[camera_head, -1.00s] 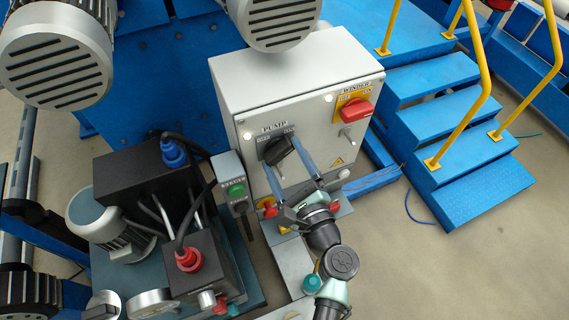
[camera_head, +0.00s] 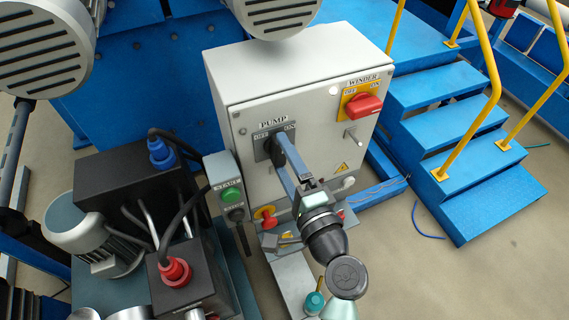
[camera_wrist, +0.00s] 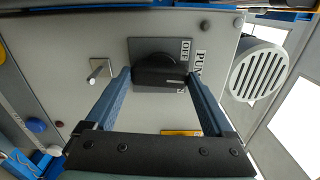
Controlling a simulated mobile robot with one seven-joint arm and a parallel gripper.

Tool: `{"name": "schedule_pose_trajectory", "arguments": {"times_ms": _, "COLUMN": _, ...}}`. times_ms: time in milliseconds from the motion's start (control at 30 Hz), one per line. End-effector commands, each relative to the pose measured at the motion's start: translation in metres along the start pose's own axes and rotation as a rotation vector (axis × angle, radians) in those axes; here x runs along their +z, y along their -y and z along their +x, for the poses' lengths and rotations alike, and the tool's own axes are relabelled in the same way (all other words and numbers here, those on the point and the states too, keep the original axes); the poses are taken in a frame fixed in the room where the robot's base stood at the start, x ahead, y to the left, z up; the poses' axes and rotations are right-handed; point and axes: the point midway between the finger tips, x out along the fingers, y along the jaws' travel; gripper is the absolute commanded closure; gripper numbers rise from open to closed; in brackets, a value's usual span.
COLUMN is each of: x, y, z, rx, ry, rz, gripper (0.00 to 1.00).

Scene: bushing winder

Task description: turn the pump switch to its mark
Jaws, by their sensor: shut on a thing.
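The black pump switch (camera_wrist: 158,68) sits on a grey plate on the cabinet front, with OFF and ON labels. In the wrist view its handle lies across the picture between my two blue fingers. A short pale line shows at its right end, closer to the partly hidden ON label than to OFF. My gripper (camera_wrist: 158,78) is shut on the switch, one finger at each end. In the head view my gripper (camera_head: 274,145) reaches the pump switch (camera_head: 261,147) from the lower right, its fingers nearly overlapping and hiding part of the handle.
The red winder switch (camera_head: 364,105) is to the upper right on the same cabinet (camera_head: 300,70), with a metal latch (camera_head: 350,137) below it. A start/stop box (camera_head: 228,190) stands close on the left. Blue steps (camera_head: 440,120) with yellow rails are at right.

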Motion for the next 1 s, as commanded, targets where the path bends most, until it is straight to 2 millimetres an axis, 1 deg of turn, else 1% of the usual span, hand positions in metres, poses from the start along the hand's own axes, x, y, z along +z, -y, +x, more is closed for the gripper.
{"name": "schedule_pose_trajectory", "arguments": {"times_ms": 33, "x": -0.0005, "y": -0.0036, "z": -0.0007, "rx": 0.003, "ry": 0.000, "rz": -0.020, "gripper": 0.68}}
{"name": "schedule_pose_trajectory", "arguments": {"times_ms": 300, "x": -0.0003, "y": -0.0022, "z": -0.0006, "rx": 0.004, "ry": 0.000, "rz": -0.086, "gripper": 0.68}}
{"name": "schedule_pose_trajectory", "arguments": {"times_ms": 767, "x": -0.0003, "y": -0.0017, "z": -0.0006, "rx": 0.004, "ry": 0.000, "rz": -0.098, "gripper": 0.68}}
{"name": "schedule_pose_trajectory", "arguments": {"times_ms": 800, "x": -0.0003, "y": -0.0016, "z": -0.0006, "rx": 0.004, "ry": 0.000, "rz": -0.097, "gripper": 0.05}}
{"name": "schedule_pose_trajectory", "arguments": {"times_ms": 833, "x": -0.0003, "y": -0.0016, "z": -0.0006, "rx": 0.004, "ry": 0.000, "rz": -0.097, "gripper": 0.00}}
{"name": "schedule_pose_trajectory", "arguments": {"times_ms": 1000, "x": -0.0002, "y": -0.0010, "z": -0.0003, "rx": 0.002, "ry": 0.000, "rz": -0.095, "gripper": 0.00}}
